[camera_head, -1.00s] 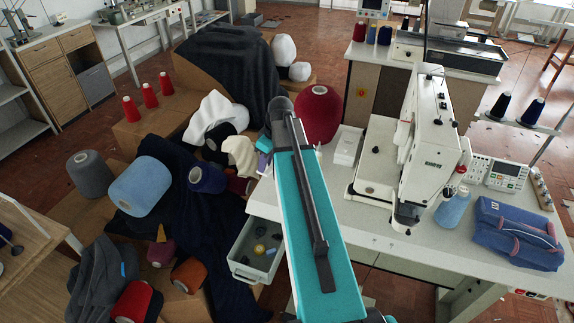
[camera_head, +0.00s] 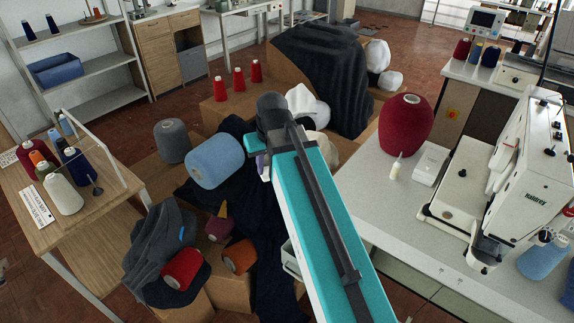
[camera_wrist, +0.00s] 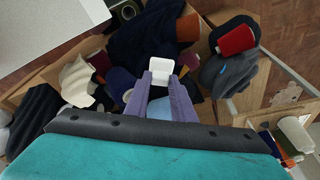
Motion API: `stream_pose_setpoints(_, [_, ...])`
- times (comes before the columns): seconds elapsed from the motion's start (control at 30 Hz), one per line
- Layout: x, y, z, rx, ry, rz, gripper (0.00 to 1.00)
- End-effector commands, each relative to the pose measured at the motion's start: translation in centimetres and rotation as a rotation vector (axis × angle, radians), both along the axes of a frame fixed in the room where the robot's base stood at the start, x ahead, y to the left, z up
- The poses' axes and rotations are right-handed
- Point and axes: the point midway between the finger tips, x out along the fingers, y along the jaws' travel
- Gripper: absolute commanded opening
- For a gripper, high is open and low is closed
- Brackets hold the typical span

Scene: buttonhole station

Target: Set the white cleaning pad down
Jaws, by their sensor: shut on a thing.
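The white cleaning pad (camera_wrist: 161,69) is a small, pale, rounded block in the wrist view. My gripper (camera_wrist: 161,82) has its two purple fingers shut on the pad, one on each side, with the pad's far end showing past the tips. It is held above the heap of boxes, cloths and yarn cones. In the camera_head view my teal arm hides most of the gripper; only a bit of purple finger (camera_head: 261,161) shows at the arm's far end. The pad cannot be made out clearly there.
A wooden table (camera_head: 35,215) with several thread cones stands at the left. The pale sewing table (camera_head: 400,205) with the white machine (camera_head: 530,170), a small white box (camera_head: 431,164) and a large red cone (camera_head: 406,124) is at the right. Dark cloths and cones crowd the middle.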

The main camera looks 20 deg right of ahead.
Motion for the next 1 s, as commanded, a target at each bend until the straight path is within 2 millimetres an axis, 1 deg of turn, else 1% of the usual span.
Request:
stream_pose_setpoints(0.03, [-0.2,1.1,0.0,0.000,-0.001,-0.008,0.00])
stream_pose_setpoints(0.1, [-0.4,1.9,0.2,0.000,0.000,-0.023,0.00])
stream_pose_setpoints(0.2, [-0.6,2.7,0.4,0.000,0.001,-0.037,0.00])
stream_pose_setpoints(0.3, [-0.7,3.0,0.5,0.000,0.001,-0.045,0.00])
stream_pose_setpoints(0.77, [-0.6,2.9,0.5,0.000,0.001,-0.047,0.00])
stream_pose_setpoints(1.0, [-0.7,2.2,0.5,0.000,0.001,-0.057,0.00])
